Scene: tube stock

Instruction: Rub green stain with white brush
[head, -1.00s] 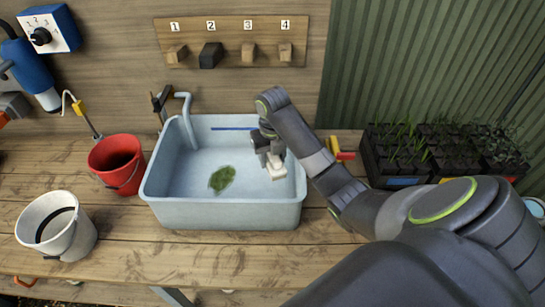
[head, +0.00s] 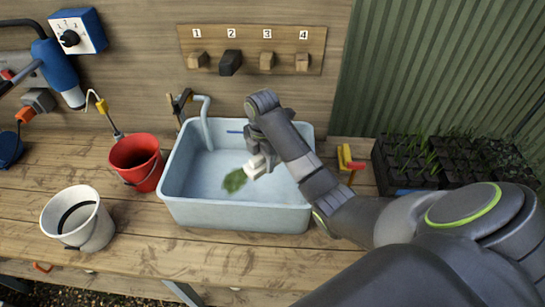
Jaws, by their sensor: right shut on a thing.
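The green stain (head: 234,181) is on the floor of the pale blue sink basin (head: 240,217), near its middle. My right gripper (head: 261,154) is inside the basin, shut on the white brush (head: 256,168). The brush is at the right edge of the stain; I cannot tell whether it touches the basin floor. Part of the brush is hidden by the gripper. My left gripper does not show.
A red bucket (head: 136,163) and a white bucket (head: 78,222) stand left of the basin. A grey tap (head: 206,120) rises at its back left. Black seedling trays (head: 410,165) and a yellow-and-red tool (head: 347,160) are to the right.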

